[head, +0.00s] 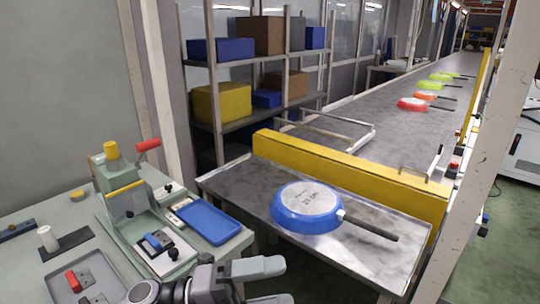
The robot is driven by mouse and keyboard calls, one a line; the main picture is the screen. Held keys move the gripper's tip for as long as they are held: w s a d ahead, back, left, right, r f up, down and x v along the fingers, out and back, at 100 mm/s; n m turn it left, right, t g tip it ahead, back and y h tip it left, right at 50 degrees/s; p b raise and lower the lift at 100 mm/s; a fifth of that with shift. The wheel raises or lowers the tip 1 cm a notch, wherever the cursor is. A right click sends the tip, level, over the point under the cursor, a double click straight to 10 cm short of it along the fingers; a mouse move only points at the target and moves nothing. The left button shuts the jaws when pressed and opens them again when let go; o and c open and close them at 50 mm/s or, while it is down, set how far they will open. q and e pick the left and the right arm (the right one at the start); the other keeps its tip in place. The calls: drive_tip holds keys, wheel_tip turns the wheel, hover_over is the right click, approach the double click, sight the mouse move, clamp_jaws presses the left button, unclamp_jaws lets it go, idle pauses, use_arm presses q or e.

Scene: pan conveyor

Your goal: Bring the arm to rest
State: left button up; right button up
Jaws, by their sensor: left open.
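My left gripper (272,283) shows at the bottom centre, in front of the metal end table and right of the workbench. Its two fingers point right and are apart, with nothing seen between them. The lower finger is cut off by the picture's bottom edge. A blue pan (290,222) lies upside down on the metal end table (240,178), its dark handle pointing right. The gripper is nearer to me than the pan and apart from it. My right gripper is not in view.
The green workbench (25,275) on the left holds a press fixture (128,200), a blue tray (207,220) and a grey tray with small parts. A yellow barrier (345,170) stands behind the pan. Several pans lie on the conveyor (385,125) beyond. Shelves (250,120) with boxes stand behind.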

use_arm(q)
drive_tip(key=w+a+f+n+t+y, duration=0.2)
drive_tip(key=a+f+n+t+y, duration=0.4)
drive_tip(key=n, duration=0.6)
drive_tip(key=w+a+f+n+t+y, duration=0.1)
drive_tip(key=a+f+n+t+y, duration=0.35)
drive_tip(key=n+t, duration=0.55)
drive_tip(key=s+a+f+n+g+y, duration=0.3)
drive_tip(key=s+a+f+n, duration=0.2)
drive_tip(key=f, duration=0.4)
drive_tip(key=s+a+f+n+g+y, duration=0.4)
drive_tip(key=s+f+n, duration=0.2)
drive_tip(key=s+f, duration=0.2)
drive_tip(key=shift+s+a+f, duration=0.2)
drive_tip(key=shift+a+f, duration=0.2)
drive_tip(key=shift+f, duration=0.2)
drive_tip(key=shift+o, duration=0.4)
